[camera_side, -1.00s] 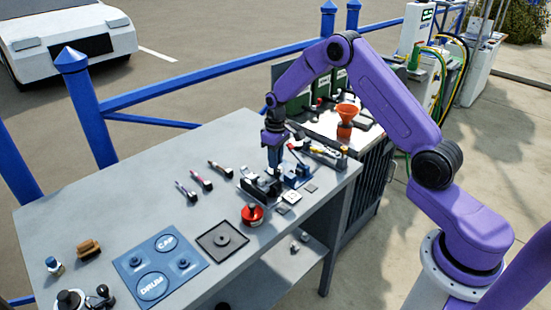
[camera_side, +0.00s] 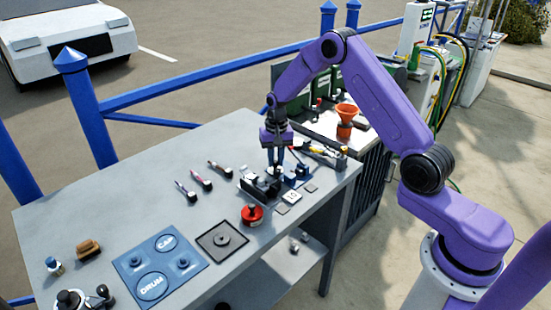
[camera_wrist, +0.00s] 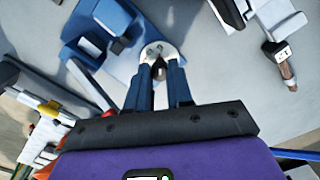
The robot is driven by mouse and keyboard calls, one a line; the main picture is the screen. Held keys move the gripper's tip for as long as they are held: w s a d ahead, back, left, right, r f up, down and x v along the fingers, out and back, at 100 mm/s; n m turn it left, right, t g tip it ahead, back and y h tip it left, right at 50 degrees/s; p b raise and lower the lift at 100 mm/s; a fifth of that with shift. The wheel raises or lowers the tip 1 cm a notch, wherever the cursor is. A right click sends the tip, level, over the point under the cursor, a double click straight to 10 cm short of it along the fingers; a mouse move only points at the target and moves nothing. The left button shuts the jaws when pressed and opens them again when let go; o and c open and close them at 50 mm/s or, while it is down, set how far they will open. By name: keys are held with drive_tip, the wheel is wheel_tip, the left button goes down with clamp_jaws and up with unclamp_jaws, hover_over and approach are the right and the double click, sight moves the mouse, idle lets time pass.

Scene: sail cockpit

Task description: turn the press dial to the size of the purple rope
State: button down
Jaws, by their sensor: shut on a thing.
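The blue press (camera_side: 297,176) stands near the bench's right end; it fills the upper left of the wrist view (camera_wrist: 105,25). A pale round dial (camera_wrist: 150,46) shows at the press in the wrist view. My gripper (camera_wrist: 159,70) points down at it, its two blue fingers closed on the dial's near part. In the side view my gripper (camera_side: 275,168) is beside the press, and the dial is mostly hidden. Three short rope pieces lie left of it; the middle one (camera_side: 202,181) looks pinkish purple, though colours are hard to tell. The dial's setting is unreadable.
A black fixture (camera_side: 259,187) stands close left of the press. A red round item (camera_side: 252,214), a dark square tray (camera_side: 222,240) and a blue mat (camera_side: 133,259) lie nearer. The bench's back left is clear.

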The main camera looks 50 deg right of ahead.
sight(277, 162)
drive_tip(key=shift+m, duration=0.4)
drive_tip(key=c, duration=1)
unclamp_jaws()
wheel_tip(277, 162, up, 18)
drive_tip(key=shift+s+d+f, duration=0.15)
drive_tip(key=shift+f, duration=0.1)
